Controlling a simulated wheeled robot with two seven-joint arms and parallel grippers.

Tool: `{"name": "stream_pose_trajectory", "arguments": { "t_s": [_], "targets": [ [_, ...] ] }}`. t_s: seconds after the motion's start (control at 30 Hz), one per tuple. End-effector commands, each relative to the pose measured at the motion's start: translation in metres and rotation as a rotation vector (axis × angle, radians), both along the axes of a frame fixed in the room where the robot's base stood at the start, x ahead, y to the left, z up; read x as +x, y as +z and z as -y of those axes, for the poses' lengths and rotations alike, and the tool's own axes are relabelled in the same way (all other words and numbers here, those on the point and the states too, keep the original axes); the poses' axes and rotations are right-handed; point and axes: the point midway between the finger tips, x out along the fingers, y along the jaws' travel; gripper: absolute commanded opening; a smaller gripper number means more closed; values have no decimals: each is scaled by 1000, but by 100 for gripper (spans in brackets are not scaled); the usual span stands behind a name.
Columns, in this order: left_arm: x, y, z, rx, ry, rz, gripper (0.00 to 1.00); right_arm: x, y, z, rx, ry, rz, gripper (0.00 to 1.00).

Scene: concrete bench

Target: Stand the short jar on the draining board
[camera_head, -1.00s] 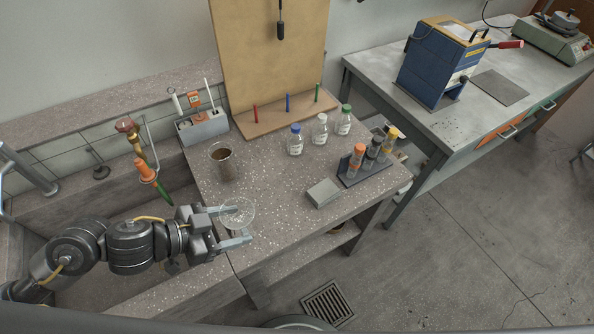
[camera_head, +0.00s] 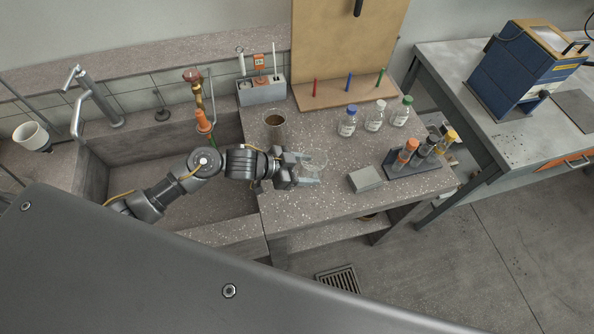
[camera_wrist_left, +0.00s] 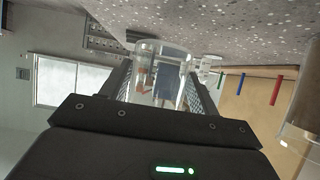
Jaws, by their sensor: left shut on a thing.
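The short jar (camera_head: 314,161) is clear glass. My left gripper (camera_head: 311,169) is shut on it, with a finger on either side, and holds it over the speckled bench top. In the left wrist view the jar (camera_wrist_left: 160,72) shows between the two fingers, and the scene there looks upside down. I cannot tell for certain which surface is the draining board. A speckled ledge (camera_head: 62,171) lies left of the sink (camera_head: 190,203), partly hidden by my body. My right gripper is not in view.
A brown-filled beaker (camera_head: 275,132) stands behind the gripper. A grey block (camera_head: 365,179) lies to its right, with a tube rack (camera_head: 413,171) beyond. Several capped bottles (camera_head: 373,120) stand before the pegged wooden board (camera_head: 345,55). A tap (camera_head: 92,98) and white cup (camera_head: 30,135) are left.

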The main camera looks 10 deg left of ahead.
Motion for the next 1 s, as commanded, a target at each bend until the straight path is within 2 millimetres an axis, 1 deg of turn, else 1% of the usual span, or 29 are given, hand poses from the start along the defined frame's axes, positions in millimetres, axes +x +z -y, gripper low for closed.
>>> {"name": "stream_pose_trajectory", "arguments": {
  "t_s": [0.1, 0.2, 0.3, 0.4, 0.63, 0.8, 0.83, 1.0],
  "targets": [
    [6, -7, 3, 0, 0, -2, 19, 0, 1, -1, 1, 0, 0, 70],
    [4, -22, 2, 0, 1, -6, 19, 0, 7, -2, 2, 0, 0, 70],
    [5, -32, 2, -1, 2, -3, 19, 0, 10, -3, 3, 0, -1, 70],
    [5, -36, 2, -1, 0, 1, 19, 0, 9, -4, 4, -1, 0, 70],
    [5, -37, 2, -1, 0, 1, 19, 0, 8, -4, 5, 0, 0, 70],
    [5, -42, 2, 0, 0, -1, 19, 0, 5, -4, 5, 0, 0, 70],
    [4, -43, 2, 0, 0, -2, 62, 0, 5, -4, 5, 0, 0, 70],
    [4, -42, 2, 0, 0, -2, 83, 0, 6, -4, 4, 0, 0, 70]
  ]
}}
